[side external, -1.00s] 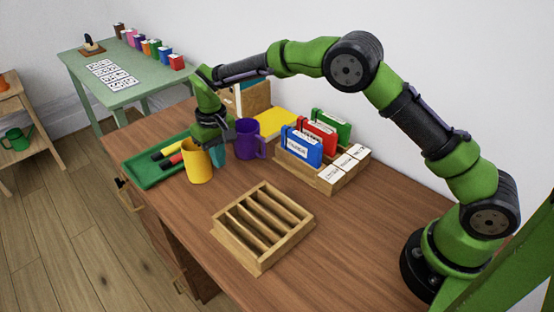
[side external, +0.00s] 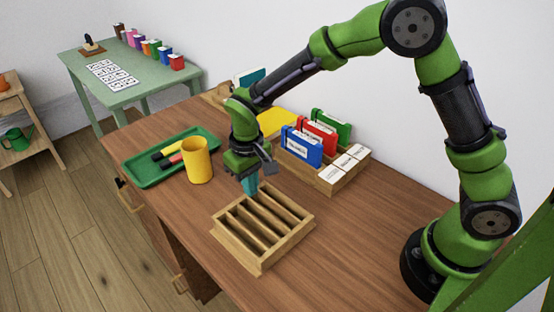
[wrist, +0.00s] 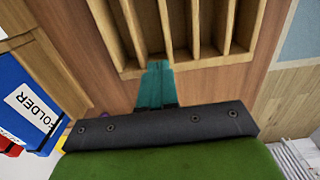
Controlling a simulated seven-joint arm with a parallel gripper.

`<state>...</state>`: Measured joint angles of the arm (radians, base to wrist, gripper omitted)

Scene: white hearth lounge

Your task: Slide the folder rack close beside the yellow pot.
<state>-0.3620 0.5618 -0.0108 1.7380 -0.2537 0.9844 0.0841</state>
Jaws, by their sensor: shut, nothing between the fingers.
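A wooden rack with several open slots (side external: 229,238) lies empty on the brown desk, and it also fills the top of the wrist view (wrist: 190,66). The yellow pot (side external: 197,162) stands upright beyond it to the upper left, with bare desk between them. My gripper (side external: 250,188) points down at the rack's far edge, its teal fingers shut and empty. In the wrist view the fingertips (wrist: 158,68) overlap the rack's rim; I cannot tell whether they touch it. A second wooden holder (side external: 330,185) carries blue, red and green folders behind my gripper.
A green tray (side external: 150,181) with markers lies left of the yellow pot. A yellow flat item (side external: 277,121) lies toward the wall. Bare desk lies around the slotted rack, with the desk's front edge to its left. A green table (side external: 130,90) stands farther off.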

